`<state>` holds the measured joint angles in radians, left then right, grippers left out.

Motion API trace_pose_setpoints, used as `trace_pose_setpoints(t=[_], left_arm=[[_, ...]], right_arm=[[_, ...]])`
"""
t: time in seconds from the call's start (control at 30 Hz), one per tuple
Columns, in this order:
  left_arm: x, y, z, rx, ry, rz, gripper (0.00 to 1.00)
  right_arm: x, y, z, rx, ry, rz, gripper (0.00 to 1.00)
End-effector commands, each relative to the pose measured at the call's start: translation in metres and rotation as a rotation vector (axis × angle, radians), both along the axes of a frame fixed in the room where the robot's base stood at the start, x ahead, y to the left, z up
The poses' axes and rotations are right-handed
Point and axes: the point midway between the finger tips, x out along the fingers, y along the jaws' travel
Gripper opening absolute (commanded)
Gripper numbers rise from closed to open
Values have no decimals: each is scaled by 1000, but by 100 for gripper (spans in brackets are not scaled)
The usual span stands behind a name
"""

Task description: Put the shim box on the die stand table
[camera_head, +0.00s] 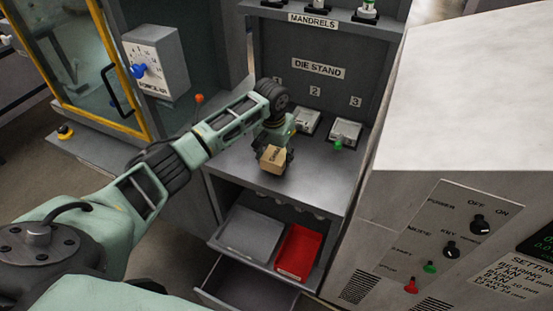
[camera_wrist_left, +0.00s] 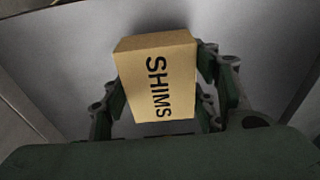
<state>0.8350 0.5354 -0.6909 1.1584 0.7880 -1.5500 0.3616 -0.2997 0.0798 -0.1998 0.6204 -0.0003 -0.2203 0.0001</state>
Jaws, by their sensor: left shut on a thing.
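The shim box (camera_head: 272,159) is a small tan box with dark lettering. In the left wrist view the box (camera_wrist_left: 157,80) reads "SHIMS" and sits between the two fingers. My left gripper (camera_head: 276,152) is shut on it, over the front part of the die stand table (camera_head: 318,178), a grey surface under the "DIE STAND" sign (camera_head: 318,69). In the left wrist view the gripper (camera_wrist_left: 160,92) has a finger on each side of the box. I cannot tell whether the box touches the table. My right gripper is not in view.
Dies on blocks stand at the back of the table, at the middle slot (camera_head: 306,120) and slot 3 (camera_head: 345,132). Below the table an open drawer holds a grey tray (camera_head: 250,235) and a red tray (camera_head: 299,252). A large pale machine (camera_head: 460,110) stands to the right.

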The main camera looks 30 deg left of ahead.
Motion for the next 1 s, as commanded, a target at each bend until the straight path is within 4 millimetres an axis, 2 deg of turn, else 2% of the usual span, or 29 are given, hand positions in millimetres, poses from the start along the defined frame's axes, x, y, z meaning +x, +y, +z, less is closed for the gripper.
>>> trace_pose_setpoints(t=[0.1, 0.2, 0.57, 0.6, 0.8, 1.0], left_arm=[[-1, -1, -16, 0, 2, 0, 19], [0, -1, -24, 0, 0, -1, 19], [0, -1, -28, -1, 0, -1, 19], [-1, -1, -29, 0, 1, -1, 56], [-1, -1, -29, 0, 1, 0, 73], [-1, -1, -28, 0, 1, 0, 73]], right_arm=[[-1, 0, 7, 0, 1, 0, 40], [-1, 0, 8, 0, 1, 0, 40], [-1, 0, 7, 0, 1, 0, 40], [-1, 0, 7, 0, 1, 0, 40], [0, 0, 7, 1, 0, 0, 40], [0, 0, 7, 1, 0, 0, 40]])
